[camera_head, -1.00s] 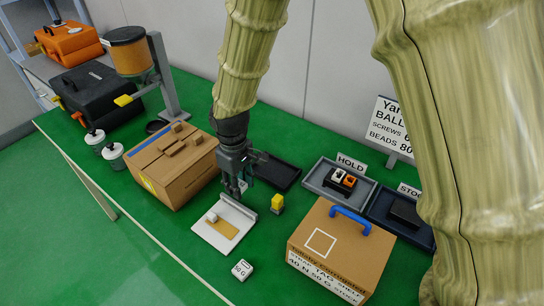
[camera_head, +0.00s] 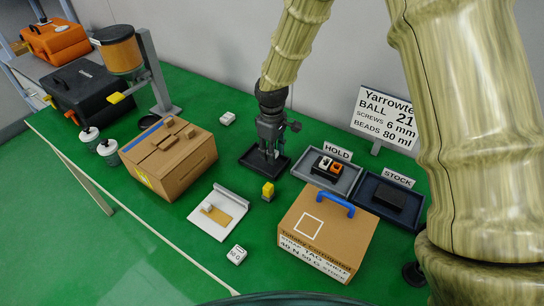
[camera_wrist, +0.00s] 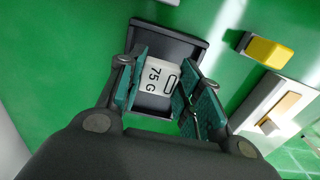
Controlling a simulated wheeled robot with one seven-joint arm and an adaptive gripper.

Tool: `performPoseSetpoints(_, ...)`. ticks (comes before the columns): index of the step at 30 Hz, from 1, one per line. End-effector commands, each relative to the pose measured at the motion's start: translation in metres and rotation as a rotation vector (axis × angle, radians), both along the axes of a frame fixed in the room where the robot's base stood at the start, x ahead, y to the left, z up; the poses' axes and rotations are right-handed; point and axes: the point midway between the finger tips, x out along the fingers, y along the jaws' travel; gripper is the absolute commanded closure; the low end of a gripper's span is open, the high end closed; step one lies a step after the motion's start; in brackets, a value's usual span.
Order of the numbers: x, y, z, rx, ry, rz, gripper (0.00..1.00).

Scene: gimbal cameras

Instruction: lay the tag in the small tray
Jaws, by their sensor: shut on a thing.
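A white tag (camera_wrist: 157,76) marked "75 G" sits between the fingers of my gripper (camera_wrist: 160,92) in the wrist view. The gripper is shut on it. The small dark tray (camera_wrist: 188,39) lies behind the tag in that view, and the tag appears inside its outline. In the head view my gripper (camera_head: 268,152) points down at the small tray (camera_head: 249,163), and its fingers hide the tag. I cannot tell whether the tag touches the tray floor.
A yellow-topped block (camera_head: 268,190) stands just in front of the small tray. The HOLD tray (camera_head: 318,180) and STOCK tray (camera_head: 366,190) lie to the right. Cardboard boxes (camera_head: 168,158) (camera_head: 325,235), a white plate (camera_head: 218,212) and two other white tags (camera_head: 237,254) (camera_head: 227,118) are around.

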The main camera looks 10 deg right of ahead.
Motion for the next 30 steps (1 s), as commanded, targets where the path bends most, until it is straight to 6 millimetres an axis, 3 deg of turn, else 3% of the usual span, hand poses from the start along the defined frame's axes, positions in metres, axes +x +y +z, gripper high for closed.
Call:
performPoseSetpoints(12, -0.001, 0.001, -0.033, -0.001, 0.001, 0.002, 0.81)
performPoseSetpoints(24, -0.001, 0.001, -0.037, 0.0, 0.0, 0.001, 0.81)
performPoseSetpoints(25, 0.0, 0.001, -0.037, -0.001, -0.001, 0.001, 0.63)
performPoseSetpoints(26, 0.0, 0.001, -0.037, 0.0, -0.001, 0.001, 0.58)
performPoseSetpoints(30, 0.0, 0.001, -0.037, 0.0, -0.001, 0.001, 0.56)
